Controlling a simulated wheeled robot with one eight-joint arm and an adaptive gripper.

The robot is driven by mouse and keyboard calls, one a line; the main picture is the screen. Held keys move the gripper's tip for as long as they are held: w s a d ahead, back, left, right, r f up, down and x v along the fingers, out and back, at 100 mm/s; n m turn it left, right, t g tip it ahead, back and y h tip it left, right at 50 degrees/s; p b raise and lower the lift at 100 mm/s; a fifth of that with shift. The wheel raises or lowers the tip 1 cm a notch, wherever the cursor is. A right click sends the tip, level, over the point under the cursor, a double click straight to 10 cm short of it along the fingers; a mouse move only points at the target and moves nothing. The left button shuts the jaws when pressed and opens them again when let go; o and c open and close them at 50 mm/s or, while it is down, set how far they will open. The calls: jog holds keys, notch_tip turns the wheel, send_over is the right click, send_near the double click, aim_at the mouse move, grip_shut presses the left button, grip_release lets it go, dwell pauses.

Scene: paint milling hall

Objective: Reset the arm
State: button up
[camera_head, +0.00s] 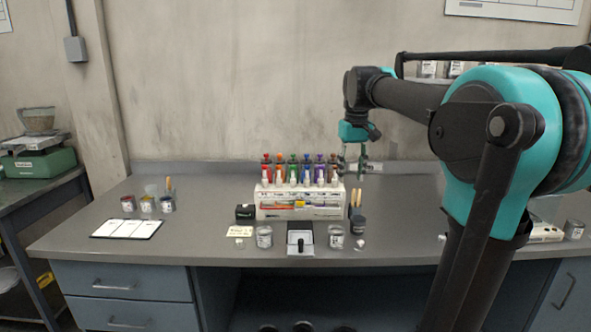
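My arm (495,125) rises at the right of the head view and reaches left over the bench. My gripper (353,172) hangs from its end, pointing down, above the back of the bench and just right of the bottle rack. Its two fingers look spread, with a gap between them. Nothing shows between them. The fingertips are small and partly merge with the background.
The rack (285,200) holds several coloured bottles at the bench's middle. Cans (264,237), a small tray (300,247) and a dark cup with sticks (357,222) stand around it. A white-paged board (127,228) lies left.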

jog(key=s+d+f+m+t, duration=0.1)
jog(key=s+f, duration=0.6)
jog(key=f, duration=0.3)
jog(key=s+d+f+t, duration=0.1)
jog(key=s+f, duration=0.6)
jog(key=f, duration=0.4)
jog(key=s+d+f+m+t, duration=0.1)
jog(key=s+f, duration=0.6)
jog(key=f, duration=0.4)
jog(key=shift+m, duration=0.3)
